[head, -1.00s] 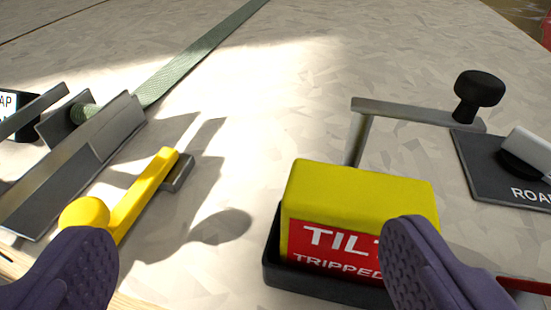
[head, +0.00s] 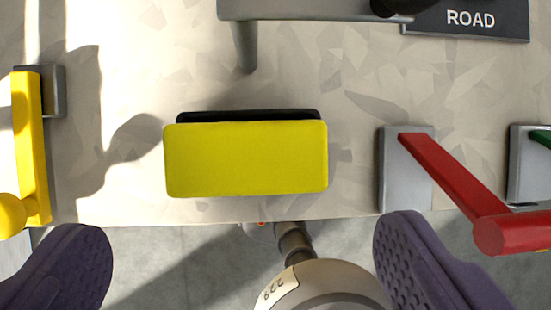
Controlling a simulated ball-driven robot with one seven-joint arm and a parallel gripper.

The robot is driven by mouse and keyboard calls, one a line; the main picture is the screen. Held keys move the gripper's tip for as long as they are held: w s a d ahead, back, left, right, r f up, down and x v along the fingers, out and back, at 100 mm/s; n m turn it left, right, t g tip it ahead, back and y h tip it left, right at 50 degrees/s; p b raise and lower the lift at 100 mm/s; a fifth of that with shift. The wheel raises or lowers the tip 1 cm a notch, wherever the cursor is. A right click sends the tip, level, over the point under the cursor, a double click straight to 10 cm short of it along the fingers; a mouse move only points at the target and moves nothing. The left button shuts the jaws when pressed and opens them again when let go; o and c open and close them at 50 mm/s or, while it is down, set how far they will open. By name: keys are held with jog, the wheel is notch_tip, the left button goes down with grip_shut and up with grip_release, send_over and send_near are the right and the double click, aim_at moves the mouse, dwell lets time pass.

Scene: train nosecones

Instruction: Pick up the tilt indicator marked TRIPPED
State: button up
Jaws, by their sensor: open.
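The tilt indicator (head: 246,159) is a yellow block in a black tray (head: 248,116), seen from above near the surface's front edge. Its red face marked TILT, TRIPPED showed a second ago and is hidden from this angle. My gripper (head: 240,262) is open and empty, its two purple fingers wide apart at the bottom of the view. In the picture the fingertips lie below the block, one to its left and one to its right, not touching it.
A yellow lever (head: 28,145) stands at left and a red lever (head: 445,180) at right, with a green-handled one (head: 541,138) beyond. A grey crank arm (head: 300,9) crosses behind the block, beside a ROAD plate (head: 470,20). Below the edge (head: 150,224) is grey floor.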

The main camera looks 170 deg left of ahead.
aim_at(246, 160)
jog(key=x, duration=0.2)
jog(key=p+x, duration=0.1)
jog(key=x, duration=0.1)
jog(key=d+x, duration=0.1)
jog(key=x, duration=0.1)
jog(key=shift+w+d, duration=0.1)
jog(key=shift+w, duration=0.35)
jog(key=c, duration=0.9)
